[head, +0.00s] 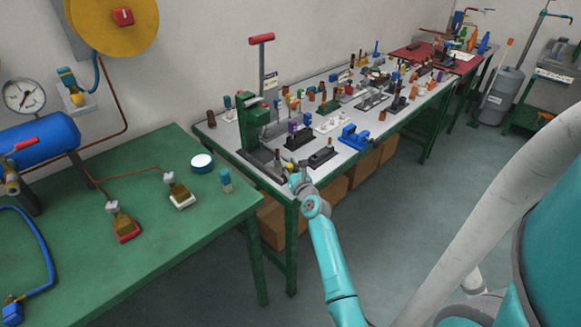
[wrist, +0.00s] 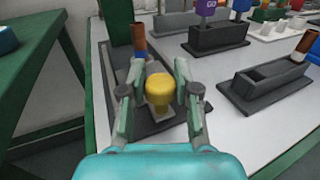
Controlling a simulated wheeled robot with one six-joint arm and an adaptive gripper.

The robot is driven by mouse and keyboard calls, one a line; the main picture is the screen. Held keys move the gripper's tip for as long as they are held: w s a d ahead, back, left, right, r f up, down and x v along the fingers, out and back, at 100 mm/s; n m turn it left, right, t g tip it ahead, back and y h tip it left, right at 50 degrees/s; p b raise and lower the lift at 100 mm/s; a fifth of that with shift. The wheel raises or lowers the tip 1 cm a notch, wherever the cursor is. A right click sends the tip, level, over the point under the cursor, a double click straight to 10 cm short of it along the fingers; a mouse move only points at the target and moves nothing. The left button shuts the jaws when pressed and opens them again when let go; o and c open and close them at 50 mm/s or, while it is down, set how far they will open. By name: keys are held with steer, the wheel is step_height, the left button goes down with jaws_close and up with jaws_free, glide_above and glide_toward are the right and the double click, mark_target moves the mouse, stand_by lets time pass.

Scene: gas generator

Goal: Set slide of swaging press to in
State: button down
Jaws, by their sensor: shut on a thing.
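The swaging press seems to be the green upright press (head: 255,123) with a red-topped lever (head: 262,39), at the near left corner of the grey-topped bench. A yellow knob (wrist: 160,92) sits at the front of a dark flat base (wrist: 140,78) in the wrist view, probably the press's slide. My gripper (wrist: 160,98) has its two fingers on either side of the knob and is shut on it. In the head view my gripper (head: 297,177) is at the bench's near edge, in front of the press. The slide's travel behind the knob is partly hidden.
Dark block fixtures (wrist: 268,85) stand to the right of my gripper, with a blue fixture (head: 354,136) beyond. Many small coloured parts crowd the bench farther back. A green table (head: 100,260) stands to the left, across a narrow gap.

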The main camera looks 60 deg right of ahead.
steer(key=w, duration=0.2)
steer(key=shift+w+d, duration=0.35)
steer(key=shift+w, duration=0.05)
steer(key=c, duration=0.8)
jaws_free()
steer(key=shift+s, duration=0.1)
steer(key=v, duration=1.2)
steer(key=shift+c, duration=0.2)
